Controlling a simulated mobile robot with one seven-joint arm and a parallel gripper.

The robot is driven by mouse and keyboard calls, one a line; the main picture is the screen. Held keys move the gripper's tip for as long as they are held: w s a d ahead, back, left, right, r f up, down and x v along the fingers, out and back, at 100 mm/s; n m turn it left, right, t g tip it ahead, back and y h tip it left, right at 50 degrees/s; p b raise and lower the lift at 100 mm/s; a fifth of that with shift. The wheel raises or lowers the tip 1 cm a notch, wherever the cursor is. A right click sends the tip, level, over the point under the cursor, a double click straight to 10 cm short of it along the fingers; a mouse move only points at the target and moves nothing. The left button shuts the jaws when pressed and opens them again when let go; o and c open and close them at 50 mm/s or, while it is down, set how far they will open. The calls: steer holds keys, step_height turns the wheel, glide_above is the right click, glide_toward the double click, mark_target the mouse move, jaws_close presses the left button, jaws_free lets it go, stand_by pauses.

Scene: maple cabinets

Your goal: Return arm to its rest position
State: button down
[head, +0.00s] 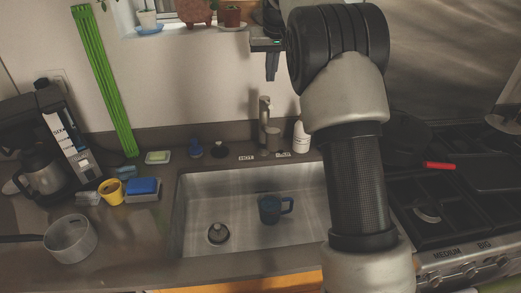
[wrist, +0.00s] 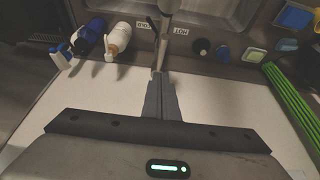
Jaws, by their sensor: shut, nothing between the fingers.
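My gripper (head: 271,76) is raised in front of the wall above the sink, left of my arm in the head view. Its fingers are together and hold nothing. In the wrist view the gripper (wrist: 162,80) also shows shut and empty, in front of the pale wall, with the tap and bottles beyond its tips. My arm hides part of the counter and the sink's right edge in the head view.
The sink (head: 190,225) holds a blue mug (head: 270,208). The tap (head: 264,112) and a white bottle (head: 301,137) stand behind it. Potted plants (head: 233,15) sit on the ledge. A coffee machine (head: 75,145) is left, a stove (head: 435,215) right.

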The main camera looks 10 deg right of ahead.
steer(key=s+r, duration=0.4)
steer(key=s, duration=0.6)
steer(key=s+r, duration=0.4)
steer(key=s, duration=0.7)
steer(key=s+f, duration=0.5)
steer(key=s, duration=0.6)
steer(key=s+f+t, duration=0.1)
steer(key=s+f, duration=0.3)
steer(key=s, duration=0.8)
steer(key=shift+s+f, duration=0.25)
steer(key=shift+f, duration=0.15)
